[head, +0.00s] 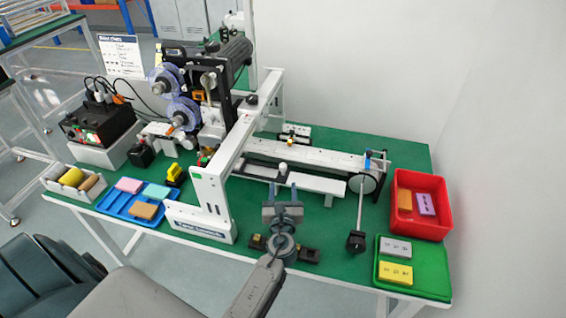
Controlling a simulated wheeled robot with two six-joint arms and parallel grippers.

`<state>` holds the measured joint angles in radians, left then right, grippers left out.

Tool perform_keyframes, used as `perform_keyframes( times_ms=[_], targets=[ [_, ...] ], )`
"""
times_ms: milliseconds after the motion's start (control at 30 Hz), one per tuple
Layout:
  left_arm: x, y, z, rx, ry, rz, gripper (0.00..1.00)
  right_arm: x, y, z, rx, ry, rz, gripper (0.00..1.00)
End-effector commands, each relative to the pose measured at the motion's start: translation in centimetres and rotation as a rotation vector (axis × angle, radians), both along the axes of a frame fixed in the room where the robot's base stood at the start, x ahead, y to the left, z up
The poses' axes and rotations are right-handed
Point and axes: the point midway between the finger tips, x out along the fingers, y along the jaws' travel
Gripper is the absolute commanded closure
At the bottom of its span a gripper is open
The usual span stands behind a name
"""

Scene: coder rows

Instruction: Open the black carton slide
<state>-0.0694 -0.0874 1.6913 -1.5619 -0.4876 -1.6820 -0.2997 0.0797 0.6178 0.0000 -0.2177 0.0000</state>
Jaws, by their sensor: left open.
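My left gripper (282,195) reaches in from the bottom, over the front of the green table. Its two fingers are apart with nothing between them. They point away from me, toward the white rail of the coder machine. A low black part with yellow marks (309,255) shows on both sides of my gripper's wrist, which hides its middle. A black block (356,241) sits at the near end of a thin rod to the right of the gripper. I cannot tell which black part is the carton slide. My right gripper is out of view.
A white frame (210,195) stands left of my gripper. A red bin (445,220) and a green tray (418,285) are on the right. A blue tray (118,209) and a black box (100,125) are on the left. A wall closes the right side.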

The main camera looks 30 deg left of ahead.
Motion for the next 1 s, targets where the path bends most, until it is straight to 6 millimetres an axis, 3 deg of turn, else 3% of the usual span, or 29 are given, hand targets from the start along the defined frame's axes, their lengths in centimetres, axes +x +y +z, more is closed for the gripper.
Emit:
perform_keyframes(
  times_ms=[500,700,1000],
  targets=[
    [7.6,4.2,0.2,0.000,-0.001,0.002,0.55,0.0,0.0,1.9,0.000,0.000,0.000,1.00],
    [9.0,4.9,0.1,-0.002,-0.001,0.001,0.55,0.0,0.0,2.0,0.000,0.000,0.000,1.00],
    [9.1,5.0,0.0,-0.002,-0.001,0.002,0.55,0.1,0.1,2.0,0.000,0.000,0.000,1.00]
  ],
)
